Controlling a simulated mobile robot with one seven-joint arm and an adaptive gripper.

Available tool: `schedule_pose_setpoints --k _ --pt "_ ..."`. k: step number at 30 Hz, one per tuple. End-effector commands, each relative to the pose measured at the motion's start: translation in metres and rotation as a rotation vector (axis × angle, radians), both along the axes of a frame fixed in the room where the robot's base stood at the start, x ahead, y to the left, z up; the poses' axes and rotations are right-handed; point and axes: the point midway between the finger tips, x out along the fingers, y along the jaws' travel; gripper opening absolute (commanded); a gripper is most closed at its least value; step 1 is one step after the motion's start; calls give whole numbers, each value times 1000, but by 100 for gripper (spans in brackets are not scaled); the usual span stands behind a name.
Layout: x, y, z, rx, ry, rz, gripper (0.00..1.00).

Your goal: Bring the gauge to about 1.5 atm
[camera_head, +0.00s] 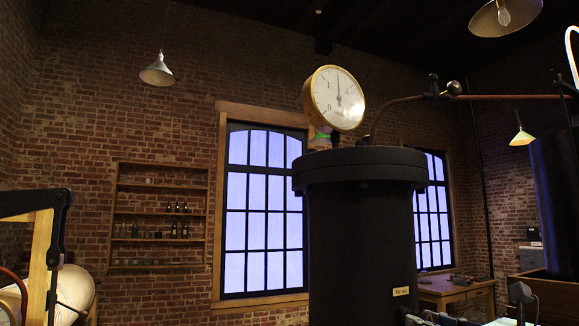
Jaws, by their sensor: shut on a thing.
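The gauge (338,98) is a round white dial with a brass rim, on top of a tall black cylinder (352,235). Its needle points almost straight up. The scale figures are too small to read surely, so I cannot tell the exact pressure. A small green patch (321,134) shows at the gauge's foot. My gripper (428,318) shows only partly at the bottom edge, right of the cylinder's lower part. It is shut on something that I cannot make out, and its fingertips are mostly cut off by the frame.
A copper pipe (395,102) runs from the cylinder's top to a fitting (445,91) at right. Another dark cylinder (555,200) stands at far right. A wooden table (455,290) is behind. A wooden frame (40,265) stands at lower left. A bottle shelf (160,205) hangs on the brick wall.

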Motion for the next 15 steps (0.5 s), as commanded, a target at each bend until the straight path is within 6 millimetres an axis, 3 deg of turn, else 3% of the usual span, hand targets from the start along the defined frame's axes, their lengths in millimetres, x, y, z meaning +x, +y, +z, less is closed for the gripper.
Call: schedule_pose_setpoints --k 15 --pt "0 0 4 350 131 1 3"
